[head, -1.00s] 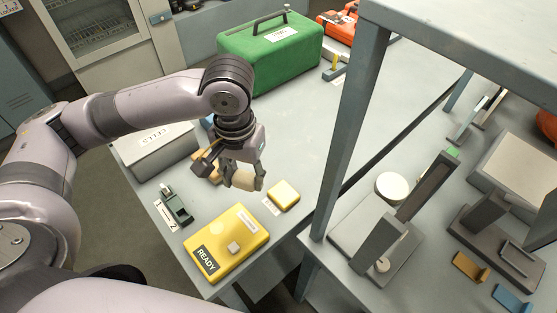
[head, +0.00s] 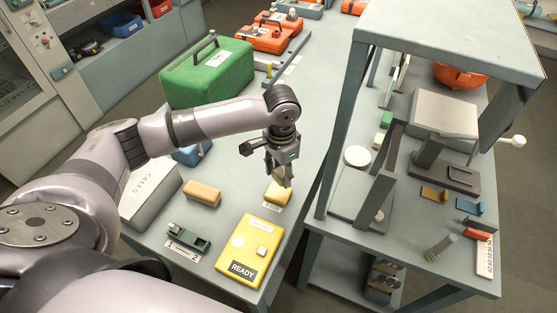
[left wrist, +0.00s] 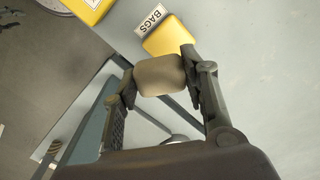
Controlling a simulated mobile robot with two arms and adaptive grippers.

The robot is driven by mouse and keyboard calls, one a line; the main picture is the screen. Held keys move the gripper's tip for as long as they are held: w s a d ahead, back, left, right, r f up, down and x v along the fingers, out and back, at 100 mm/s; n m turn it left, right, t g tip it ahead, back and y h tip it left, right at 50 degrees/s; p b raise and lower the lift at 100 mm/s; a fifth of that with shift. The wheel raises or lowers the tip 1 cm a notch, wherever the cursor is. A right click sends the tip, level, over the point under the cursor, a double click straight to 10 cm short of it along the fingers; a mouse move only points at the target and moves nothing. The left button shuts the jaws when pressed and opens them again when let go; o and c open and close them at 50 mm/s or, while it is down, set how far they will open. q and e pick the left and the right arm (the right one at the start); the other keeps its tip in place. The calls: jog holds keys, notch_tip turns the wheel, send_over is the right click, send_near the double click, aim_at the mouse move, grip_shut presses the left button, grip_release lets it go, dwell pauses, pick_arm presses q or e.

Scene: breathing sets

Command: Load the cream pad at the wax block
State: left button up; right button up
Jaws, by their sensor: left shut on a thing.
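My left gripper (head: 279,178) is shut on a small cream pad with rounded corners (left wrist: 159,75), seen best between the fingers in the left wrist view. In the head view the fingers mostly hide the pad. The gripper is above or beside a small yellow block (head: 276,194), which also shows past the pad in the left wrist view (left wrist: 168,37). Whether they touch, I cannot tell. A tan block (head: 202,194) lies left of the gripper. I cannot tell for sure which block is the wax one. My right gripper is not in view.
A green case (head: 205,77) is behind. A shelf frame (head: 337,125) with grey fixtures stands to the right.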

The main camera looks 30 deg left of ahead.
aim_at(278, 192)
pick_arm(q)
jog(key=shift+w+a+f+m+p, duration=0.35)
jog(key=shift+a+f+m, duration=0.15)
jog(key=shift+m, duration=0.1)
jog(key=shift+w+f+b, duration=0.1)
jog(key=shift+f+b, duration=0.55)
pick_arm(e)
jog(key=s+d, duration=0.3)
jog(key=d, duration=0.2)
pick_arm(q)
notch_tip(278, 192, down, 3)
jog(key=b, duration=0.3)
jog(key=shift+r+b, duration=0.1)
jog(key=shift+b, duration=0.3)
jog(key=f+b, duration=0.2)
jog(key=shift+b, duration=0.35)
jog(key=shift+f+b, duration=0.15)
jog(key=shift+b, duration=0.2)
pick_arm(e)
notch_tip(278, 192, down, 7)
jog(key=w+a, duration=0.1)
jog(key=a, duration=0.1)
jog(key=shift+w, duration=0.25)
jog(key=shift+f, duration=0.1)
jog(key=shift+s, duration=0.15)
pick_arm(q)
jog(key=shift+f, duration=0.45)
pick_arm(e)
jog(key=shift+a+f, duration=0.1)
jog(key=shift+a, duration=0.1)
